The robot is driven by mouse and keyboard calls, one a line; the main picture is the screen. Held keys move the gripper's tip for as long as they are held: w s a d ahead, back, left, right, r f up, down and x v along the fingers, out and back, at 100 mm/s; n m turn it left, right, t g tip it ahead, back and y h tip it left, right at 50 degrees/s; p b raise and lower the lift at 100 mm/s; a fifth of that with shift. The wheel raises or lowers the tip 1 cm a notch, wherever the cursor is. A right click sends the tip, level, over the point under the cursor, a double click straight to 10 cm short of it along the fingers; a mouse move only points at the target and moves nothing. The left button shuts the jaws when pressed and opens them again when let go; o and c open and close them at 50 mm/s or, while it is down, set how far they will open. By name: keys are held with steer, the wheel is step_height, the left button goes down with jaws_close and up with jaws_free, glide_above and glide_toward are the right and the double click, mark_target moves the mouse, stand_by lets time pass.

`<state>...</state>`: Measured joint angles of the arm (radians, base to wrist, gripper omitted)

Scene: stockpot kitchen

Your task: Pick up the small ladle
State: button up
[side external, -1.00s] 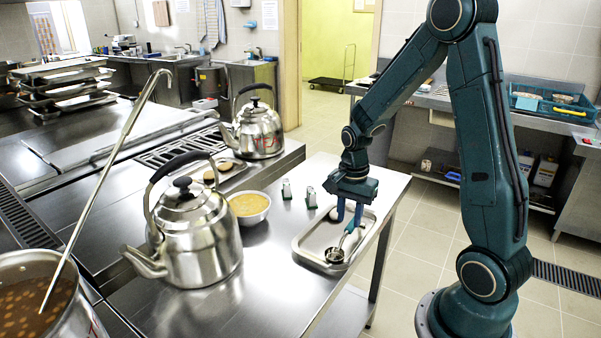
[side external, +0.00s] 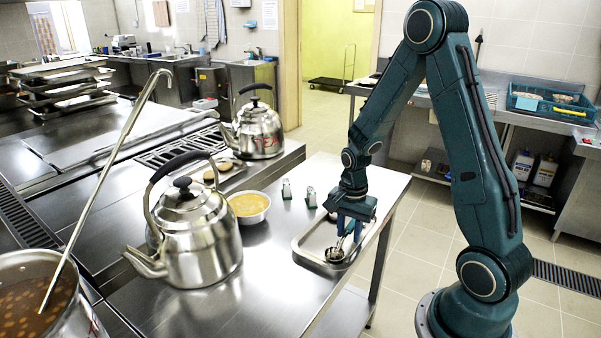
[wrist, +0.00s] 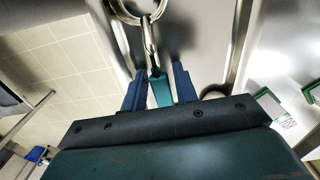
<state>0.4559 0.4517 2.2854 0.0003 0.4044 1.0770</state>
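The small ladle (side external: 335,254) has a round steel bowl and a teal grip. Its bowl is in the shallow steel tray (side external: 303,258) on the counter. In the wrist view the ladle's teal grip (wrist: 162,93) lies between the blue fingers of my gripper (wrist: 160,80). My gripper (side external: 346,232) is low over the tray with its fingers on either side of the ladle's handle. The fingers look apart, with a narrow gap beside the grip. The side view partly hides the handle behind the fingers.
A large kettle (side external: 195,236) and a bowl of soup (side external: 249,206) stand left of the tray. Two small shakers (side external: 286,190) stand behind it. A stockpot (side external: 38,293) with a long ladle (side external: 105,180) is at the front left. The counter's front middle is clear.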

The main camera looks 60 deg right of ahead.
mark_target(349, 228)
jaws_close()
steer(key=shift+r, duration=0.15)
step_height(349, 228, up, 20)
stand_by(1.0)
stand_by(0.4)
